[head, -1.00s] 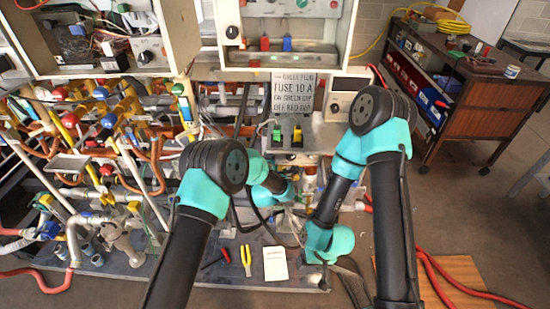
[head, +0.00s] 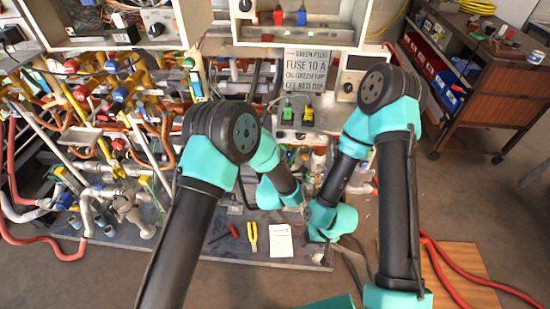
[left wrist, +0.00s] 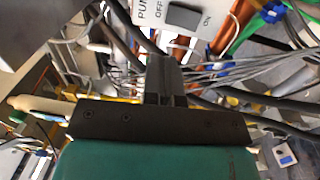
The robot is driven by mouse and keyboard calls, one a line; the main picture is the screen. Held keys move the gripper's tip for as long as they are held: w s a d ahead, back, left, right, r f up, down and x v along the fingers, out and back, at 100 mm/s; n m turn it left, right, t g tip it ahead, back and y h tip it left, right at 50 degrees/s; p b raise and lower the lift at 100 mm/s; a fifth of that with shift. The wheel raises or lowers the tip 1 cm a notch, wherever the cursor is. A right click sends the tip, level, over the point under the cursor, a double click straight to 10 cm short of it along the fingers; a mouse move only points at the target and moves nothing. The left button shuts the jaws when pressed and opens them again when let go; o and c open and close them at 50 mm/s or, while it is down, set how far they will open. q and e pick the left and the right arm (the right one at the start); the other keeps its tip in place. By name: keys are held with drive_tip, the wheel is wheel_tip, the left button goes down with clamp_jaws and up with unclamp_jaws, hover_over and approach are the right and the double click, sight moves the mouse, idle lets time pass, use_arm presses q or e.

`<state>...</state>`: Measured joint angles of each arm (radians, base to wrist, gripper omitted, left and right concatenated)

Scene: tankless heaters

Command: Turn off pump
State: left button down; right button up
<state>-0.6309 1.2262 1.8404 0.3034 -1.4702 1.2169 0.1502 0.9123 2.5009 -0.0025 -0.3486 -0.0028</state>
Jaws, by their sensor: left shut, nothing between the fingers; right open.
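In the left wrist view, a white plate lettered "PUM", "OFF" and "ON" carries a dark grey rocker switch (left wrist: 187,17). The plate is cut by the top edge, and I cannot tell which side of the rocker is pressed. My left gripper (left wrist: 164,62) is shut and empty. Its tips appear just below the plate; I cannot tell whether they touch it. In the head view its fingers are hidden around the pipes and cables at the bench. My right gripper (head: 353,262) hangs low over the bench's right front corner, open and empty, partly hidden by its wrist.
Pipes with coloured valves crowd the left. A printed sign (head: 308,69) stands at the middle back above green and yellow plugs. Yellow-handled pliers (head: 253,238) and a white note (head: 281,240) lie at the bench front. A wooden cart (head: 480,85) stands right. Loose cables cross the left wrist view.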

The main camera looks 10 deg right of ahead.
use_arm(q)
drive_tip(key=v, duration=0.3)
drive_tip(key=shift+s+a+r, duration=0.1)
drive_tip(key=shift+s+r, duration=0.05)
drive_tip(key=shift+r, duration=0.15)
drive_tip(key=shift+a, duration=0.1)
drive_tip(key=s+a+f+m+g+y, duration=0.1)
drive_tip(key=a+f+m+g, duration=0.25)
drive_tip(key=a+f, duration=0.45)
drive_tip(key=s+a+f+m+g+y, duration=0.1)
drive_tip(key=s+a+f+m+g, duration=0.2)
drive_tip(key=a, duration=0.8)
drive_tip(key=s+a+f+m+g, duration=0.3)
drive_tip(key=s+a+g, duration=0.2)
drive_tip(key=s+a, duration=0.4)
drive_tip(key=s+a+f+m+g, duration=0.3)
drive_tip(key=s+a+f+g, duration=0.1)
drive_tip(key=s+a, duration=0.5)
drive_tip(key=s+g, duration=0.1)
drive_tip(key=s, duration=0.1)
drive_tip(key=shift+s+g, duration=0.35)
drive_tip(key=shift+f, duration=0.15)
